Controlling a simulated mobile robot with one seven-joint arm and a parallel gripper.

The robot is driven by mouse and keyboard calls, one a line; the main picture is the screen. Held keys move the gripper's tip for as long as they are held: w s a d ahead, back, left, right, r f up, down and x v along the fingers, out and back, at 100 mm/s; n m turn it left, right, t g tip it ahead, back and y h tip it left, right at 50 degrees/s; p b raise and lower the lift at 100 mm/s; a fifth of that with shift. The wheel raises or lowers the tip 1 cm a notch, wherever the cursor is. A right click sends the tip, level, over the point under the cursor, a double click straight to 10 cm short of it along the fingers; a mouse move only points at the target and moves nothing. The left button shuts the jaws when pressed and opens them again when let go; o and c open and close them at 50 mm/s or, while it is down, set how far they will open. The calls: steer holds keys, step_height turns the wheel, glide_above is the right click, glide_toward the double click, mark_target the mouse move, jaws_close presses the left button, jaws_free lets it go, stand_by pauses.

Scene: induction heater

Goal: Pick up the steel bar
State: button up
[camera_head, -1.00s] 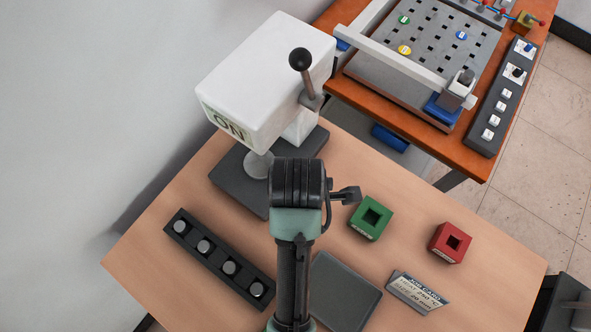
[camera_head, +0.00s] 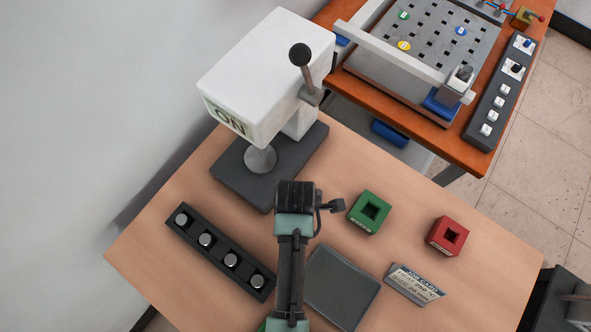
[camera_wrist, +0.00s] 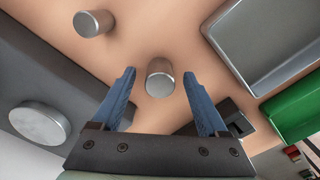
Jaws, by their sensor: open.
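In the wrist view, a short silver steel bar (camera_wrist: 159,78) stands on the tan tabletop and shows between the two blue fingertips of my gripper (camera_wrist: 159,73). The fingers are apart, with a gap on both sides of the bar. No contact is visible, and I cannot tell how far the tips are from it in depth. A second silver cylinder (camera_wrist: 93,23) stands at the upper left. In the head view, my arm covers the fingers and whatever is under them. A black rack (camera_head: 220,250) with several round silver tops lies left of my arm.
The white heater (camera_head: 265,75), with its lever and ON label, stands behind my arm. A green block (camera_head: 369,213), a red block (camera_head: 446,236), a grey tray (camera_head: 342,287) and a job card (camera_head: 416,284) lie to the right. Bare tabletop separates the blocks.

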steer(key=shift+f, duration=0.4)
steer(key=shift+c, duration=0.2)
jaws_close()
